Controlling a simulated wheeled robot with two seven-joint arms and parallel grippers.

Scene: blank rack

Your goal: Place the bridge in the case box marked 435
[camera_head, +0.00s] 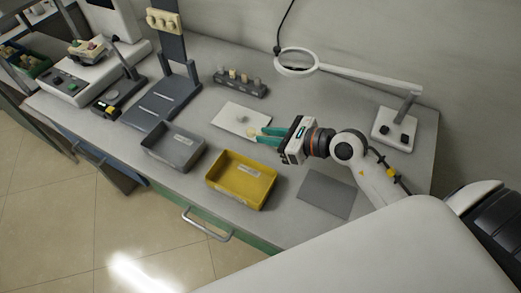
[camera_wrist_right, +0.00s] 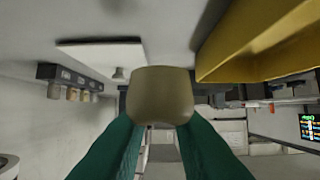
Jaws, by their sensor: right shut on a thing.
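My right gripper (camera_head: 262,134) is shut on a small beige piece, seemingly the bridge (camera_head: 252,132). In the right wrist view the bridge (camera_wrist_right: 161,96) sits between the green fingertips (camera_wrist_right: 160,122) and looks clear of any surface. The gripper is over the right edge of a white plate (camera_head: 228,112), behind the yellow case box (camera_head: 262,190). A grey case box (camera_head: 158,157) stands left of the yellow one. Both boxes carry labels too small to read, so I cannot tell which is 435. The yellow box also shows in the right wrist view (camera_wrist_right: 250,40).
A grey rack (camera_head: 240,88) with several blanks stands behind the plate. A ring lamp (camera_head: 297,62) reaches over the table from its base at right. A flat grey mat (camera_head: 327,193) lies right of the yellow box. A dark stand (camera_head: 160,103) and machine occupy the left.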

